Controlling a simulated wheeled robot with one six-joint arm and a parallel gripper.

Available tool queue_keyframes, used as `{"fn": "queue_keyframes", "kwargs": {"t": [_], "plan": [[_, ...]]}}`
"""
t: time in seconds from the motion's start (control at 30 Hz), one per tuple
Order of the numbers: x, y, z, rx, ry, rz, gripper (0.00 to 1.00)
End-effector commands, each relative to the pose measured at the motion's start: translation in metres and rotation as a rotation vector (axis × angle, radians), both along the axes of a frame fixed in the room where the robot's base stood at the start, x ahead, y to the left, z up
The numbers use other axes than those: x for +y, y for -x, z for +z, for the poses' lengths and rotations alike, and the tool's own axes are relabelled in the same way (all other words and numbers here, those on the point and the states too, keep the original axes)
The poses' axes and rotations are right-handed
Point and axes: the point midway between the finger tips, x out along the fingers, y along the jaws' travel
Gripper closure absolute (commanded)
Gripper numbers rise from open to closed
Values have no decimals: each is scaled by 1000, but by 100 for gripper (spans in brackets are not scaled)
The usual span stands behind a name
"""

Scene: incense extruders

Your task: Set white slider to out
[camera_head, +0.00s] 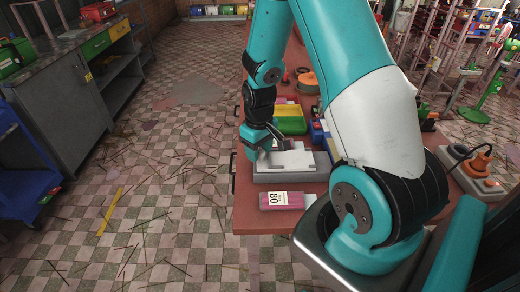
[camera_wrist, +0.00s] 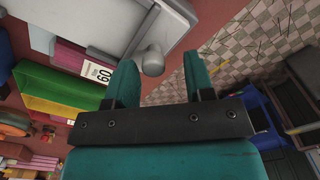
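A white and grey device (camera_head: 290,176) with a raised white top sits on the red-brown table, below my gripper in the head view. In the wrist view its pale body (camera_wrist: 100,20) fills the top left, and a rounded light-grey knob (camera_wrist: 152,62) sticks out from its edge. I cannot tell for sure whether this knob belongs to the white slider. My gripper (camera_wrist: 160,70) is open, with its two teal fingers apart. The knob appears between the fingertips, nearer the left one, and contact cannot be told. The gripper (camera_head: 272,145) is over the device's far left part in the head view.
A pink box labelled 80 (camera_head: 282,200) lies in front of the device. Yellow and green bins (camera_head: 290,122) stand behind it. A box labelled 60 (camera_wrist: 97,72) shows in the wrist view. Left of the table is open checkered floor (camera_head: 170,190) with scattered sticks.

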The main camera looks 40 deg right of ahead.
Motion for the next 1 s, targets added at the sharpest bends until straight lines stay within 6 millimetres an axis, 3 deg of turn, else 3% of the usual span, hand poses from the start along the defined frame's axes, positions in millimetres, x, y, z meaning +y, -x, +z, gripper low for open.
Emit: {"fn": "queue_keyframes", "kwargs": {"t": [0.27,0.43,1.0], "plan": [[-2,1,1,2,2,-4,52],[-2,0,17,-2,4,-4,52],[-1,1,150,-3,3,-2,52]]}}
